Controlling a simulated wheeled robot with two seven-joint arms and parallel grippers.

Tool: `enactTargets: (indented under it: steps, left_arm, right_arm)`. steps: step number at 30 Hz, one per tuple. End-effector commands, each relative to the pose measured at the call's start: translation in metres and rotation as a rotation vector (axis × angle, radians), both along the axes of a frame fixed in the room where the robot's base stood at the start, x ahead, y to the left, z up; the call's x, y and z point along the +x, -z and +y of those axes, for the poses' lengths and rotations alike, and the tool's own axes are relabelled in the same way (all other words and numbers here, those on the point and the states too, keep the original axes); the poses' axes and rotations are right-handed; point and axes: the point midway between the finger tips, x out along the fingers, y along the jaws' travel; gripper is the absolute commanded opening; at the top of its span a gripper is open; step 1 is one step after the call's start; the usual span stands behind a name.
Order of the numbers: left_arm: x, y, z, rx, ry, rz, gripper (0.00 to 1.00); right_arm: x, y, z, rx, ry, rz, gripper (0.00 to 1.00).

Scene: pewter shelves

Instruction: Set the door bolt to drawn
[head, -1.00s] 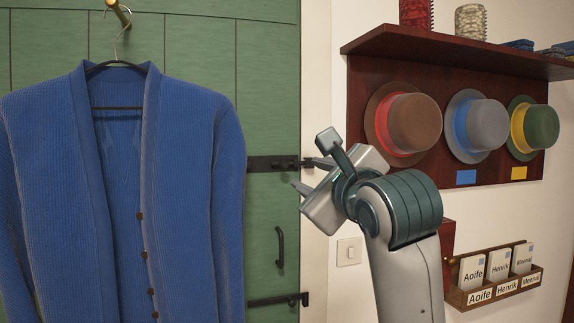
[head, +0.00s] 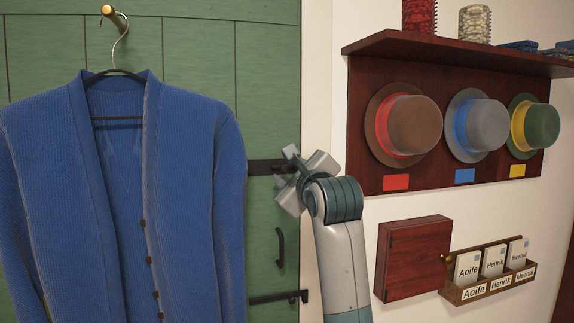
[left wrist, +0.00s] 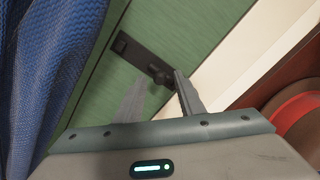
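A dark bolt (head: 262,167) lies across the right edge of the green door (head: 205,60); its right end is hidden behind my left gripper (head: 290,172) in the head view. The left wrist view shows the dark bolt (left wrist: 133,52) with a round knob (left wrist: 160,77) at its near end. The fingers of my left gripper (left wrist: 156,92) are open and apart there, one on each side of the knob; I cannot tell whether either touches it. A similar dark fitting (head: 278,298) sits lower on the door. My right gripper is not in view.
A blue cardigan (head: 195,190) hangs on the door, close left of the bolt. A dark handle (head: 280,248) is below. To the right are a hat rack (head: 360,120), a red-brown cabinet (head: 415,260) and a card holder (head: 490,290).

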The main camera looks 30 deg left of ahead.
Motion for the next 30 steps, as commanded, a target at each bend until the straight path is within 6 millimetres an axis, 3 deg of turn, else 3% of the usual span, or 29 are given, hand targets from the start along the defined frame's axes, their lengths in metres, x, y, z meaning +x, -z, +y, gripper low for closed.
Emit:
enactTargets:
  steps: [13,14,18,25,30]
  left_arm:
    - [0.006,0.001,0.007,-0.002,0.000,0.000,0.35]
    - [0.006,0.001,0.007,-0.002,0.000,0.000,0.33]
    - [0.006,0.001,0.007,-0.002,0.000,0.000,0.00]
    - [0.002,0.001,0.011,-0.002,-0.001,-0.001,0.00]
    - [-0.020,0.002,0.030,-0.004,-0.002,-0.006,0.00]
  right_arm:
    - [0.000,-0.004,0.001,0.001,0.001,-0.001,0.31]
    - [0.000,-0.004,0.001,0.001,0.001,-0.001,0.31]
    - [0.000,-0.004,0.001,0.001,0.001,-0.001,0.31]
    - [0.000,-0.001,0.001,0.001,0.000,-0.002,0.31]
    - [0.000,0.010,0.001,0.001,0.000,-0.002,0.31]
